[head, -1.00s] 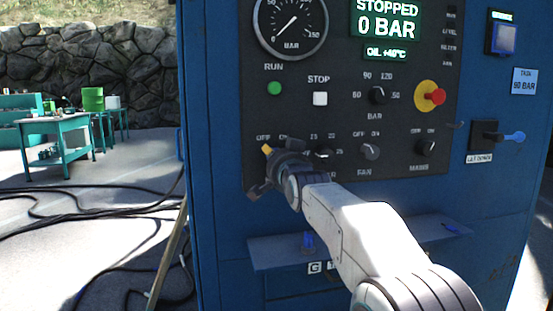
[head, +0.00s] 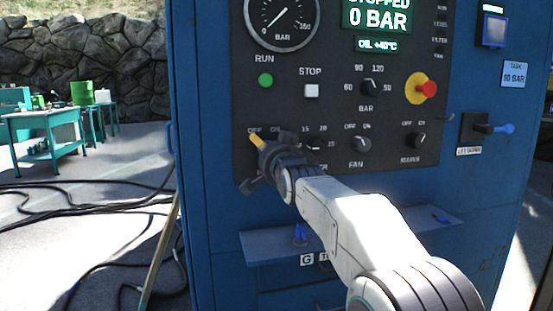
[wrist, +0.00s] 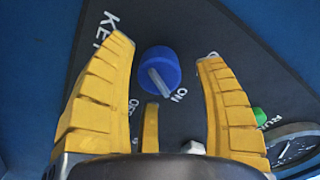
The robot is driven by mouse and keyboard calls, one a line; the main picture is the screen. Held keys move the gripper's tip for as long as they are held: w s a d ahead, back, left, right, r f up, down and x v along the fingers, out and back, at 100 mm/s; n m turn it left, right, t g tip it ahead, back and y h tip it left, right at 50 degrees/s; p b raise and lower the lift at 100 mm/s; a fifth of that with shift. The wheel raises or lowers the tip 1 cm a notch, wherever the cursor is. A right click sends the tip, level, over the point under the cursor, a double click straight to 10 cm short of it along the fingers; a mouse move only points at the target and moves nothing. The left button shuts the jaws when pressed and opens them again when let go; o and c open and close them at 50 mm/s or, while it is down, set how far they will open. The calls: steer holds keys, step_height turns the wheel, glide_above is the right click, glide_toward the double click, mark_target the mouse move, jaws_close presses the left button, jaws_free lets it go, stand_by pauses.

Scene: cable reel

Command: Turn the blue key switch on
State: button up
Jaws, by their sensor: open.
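The blue key switch (wrist: 160,72) shows in the wrist view as a round blue knob with a grey key bar across it, on the dark control panel. The bar's lower end points toward the ON label, with OFF to the left of it. My gripper (wrist: 166,48) is open, with long yellow fingers on either side of the knob, apart from it, and a shorter yellow finger below. In the head view, my gripper (head: 257,144) is at the panel's lower left, below the OFF label, and hides the switch.
A green RUN button (head: 265,80), white STOP button (head: 312,90) and pressure dial (head: 366,87) sit above my gripper. FAN (head: 361,143) and MAINS (head: 415,140) dials are to its right. A narrow shelf (head: 365,234) juts out below. Cables lie on the floor at left.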

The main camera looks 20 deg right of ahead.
steer(key=s, duration=1.1)
steer(key=s+r+n+g+p, duration=0.1)
steer(key=s+n+g+p, duration=0.3)
steer(key=s+p, duration=1.2)
steer(key=s+r+n+g+p, duration=0.2)
steer(key=s+n+g+p, duration=0.2)
steer(key=s+g+p, duration=0.6)
steer(key=s+p, duration=0.6)
steer(key=p, duration=0.4)
steer(key=shift+s+r+n+g, duration=0.15)
steer(key=shift+r+n+g, duration=0.15)
steer(key=shift+n, duration=0.1)
